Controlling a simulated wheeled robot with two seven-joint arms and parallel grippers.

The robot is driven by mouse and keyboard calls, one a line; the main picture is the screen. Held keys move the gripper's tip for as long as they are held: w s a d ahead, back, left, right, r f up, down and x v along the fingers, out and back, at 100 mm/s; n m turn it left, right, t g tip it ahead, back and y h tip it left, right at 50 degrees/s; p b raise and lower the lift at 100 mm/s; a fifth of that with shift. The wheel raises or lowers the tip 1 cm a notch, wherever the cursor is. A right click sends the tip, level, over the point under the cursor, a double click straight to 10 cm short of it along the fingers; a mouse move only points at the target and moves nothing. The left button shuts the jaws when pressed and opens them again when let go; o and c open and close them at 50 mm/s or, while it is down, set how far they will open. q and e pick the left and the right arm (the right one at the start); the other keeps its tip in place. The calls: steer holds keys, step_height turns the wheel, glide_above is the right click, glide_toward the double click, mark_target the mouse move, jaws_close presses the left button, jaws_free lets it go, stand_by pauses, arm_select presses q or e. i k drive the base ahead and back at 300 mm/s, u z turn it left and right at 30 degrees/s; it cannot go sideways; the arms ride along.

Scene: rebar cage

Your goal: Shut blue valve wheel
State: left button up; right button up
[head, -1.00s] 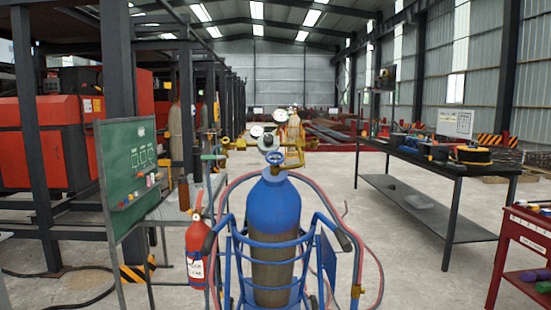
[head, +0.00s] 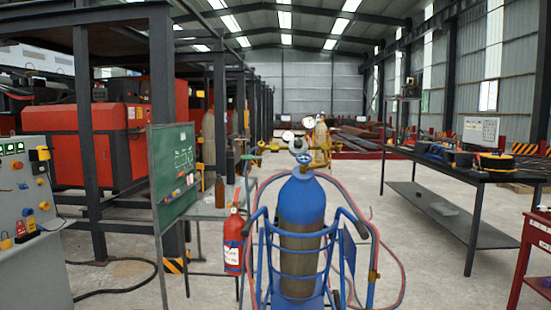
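The blue valve wheel (head: 304,158) sits on top of the blue gas cylinder (head: 300,205), near the middle of the head view. The cylinder stands upright in a blue cart (head: 268,262). Brass regulator fittings and round gauges (head: 288,136) sit beside and behind the wheel. Red and blue hoses (head: 398,270) loop around the cart. Neither of my grippers shows in the head view. How far the valve is turned cannot be told.
A red fire extinguisher (head: 233,243) and a green board (head: 172,165) stand left of the cart. A grey control panel (head: 30,215) is at far left. A black workbench (head: 482,178) and a red cabinet (head: 537,240) stand right. Concrete floor is open between cart and bench.

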mark_target(304, 155)
steer(key=u, duration=0.8)
steer(key=i, duration=0.9)
steer(key=u, duration=0.4)
steer(key=i, duration=0.95)
steer(key=z, duration=0.55)
